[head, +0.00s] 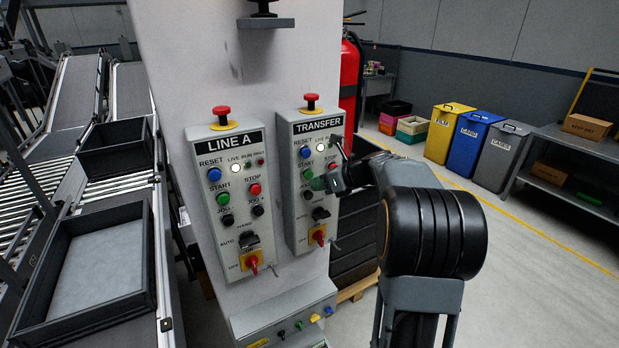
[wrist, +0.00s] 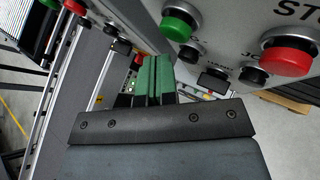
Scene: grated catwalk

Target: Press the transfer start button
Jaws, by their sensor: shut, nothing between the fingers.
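The TRANSFER panel (head: 287,226) is the right one of two control boxes on a pale column. Its green START button (head: 308,173) shows just above my fingertips in the head view, and it is large near the top of the wrist view (wrist: 180,22). The red STOP button (head: 331,166) is to its right and also shows in the wrist view (wrist: 290,50). My gripper (head: 318,184) is shut and empty, its green fingertips (wrist: 153,78) beside START. In the wrist view a gap shows between tips and button. Their depth to the panel is hard to tell.
The LINE A panel (head: 235,205) with similar buttons is to the left. Below START sit black JOG buttons and a red-yellow rotary switch (head: 319,236). A lower box (head: 285,318) juts out under the panels. A red fire extinguisher (head: 349,80) stands behind the column.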

